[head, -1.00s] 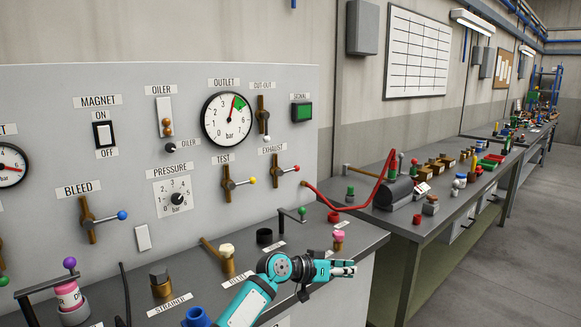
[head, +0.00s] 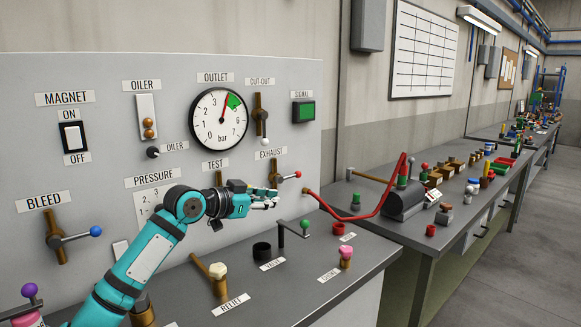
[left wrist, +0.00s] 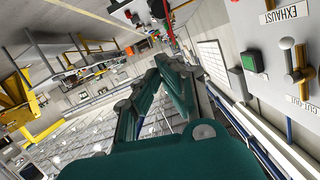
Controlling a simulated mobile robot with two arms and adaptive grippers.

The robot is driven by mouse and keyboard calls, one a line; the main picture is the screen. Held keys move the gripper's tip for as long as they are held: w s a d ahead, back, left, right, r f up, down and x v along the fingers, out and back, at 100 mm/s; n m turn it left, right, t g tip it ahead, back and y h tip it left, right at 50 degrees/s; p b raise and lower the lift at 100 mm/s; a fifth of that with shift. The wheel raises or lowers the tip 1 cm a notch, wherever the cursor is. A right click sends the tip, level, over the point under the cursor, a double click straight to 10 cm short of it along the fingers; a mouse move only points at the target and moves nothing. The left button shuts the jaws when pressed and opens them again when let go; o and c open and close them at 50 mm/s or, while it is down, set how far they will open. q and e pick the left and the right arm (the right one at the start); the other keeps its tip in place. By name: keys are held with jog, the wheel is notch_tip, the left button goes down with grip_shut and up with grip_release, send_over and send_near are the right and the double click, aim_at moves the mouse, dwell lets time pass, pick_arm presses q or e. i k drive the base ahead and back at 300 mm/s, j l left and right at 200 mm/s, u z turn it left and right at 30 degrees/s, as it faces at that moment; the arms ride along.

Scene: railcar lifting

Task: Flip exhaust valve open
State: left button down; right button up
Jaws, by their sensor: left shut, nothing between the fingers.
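The exhaust valve (head: 275,172) is on the grey panel under its EXHAUST label, which also shows in the left wrist view (left wrist: 283,14). Its brass body stands upright and its red-tipped lever (head: 297,174) points right, about level. My left gripper (head: 275,199) is shut and empty, just below the valve and lever in the head view, pointing right. Whether it touches the valve cannot be told. In the left wrist view its green fingers (left wrist: 160,75) converge with nothing between them. The valve itself is not clear there. My right gripper is not in view.
The cut-out valve (head: 259,118) hangs its white knob above the exhaust valve. My arm hides most of the test valve and part of the pressure dial (head: 146,203). A green-knobbed crank (head: 283,232) stands on the bench below. A red hose (head: 365,212) runs off right.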

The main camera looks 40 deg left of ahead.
aim_at(278, 179)
jog(key=i+j, duration=0.25)
jog(key=j, duration=0.15)
jog(key=i+j, duration=0.25)
jog(key=j, duration=0.15)
jog(key=i+j, duration=0.25)
jog(key=j, duration=0.1)
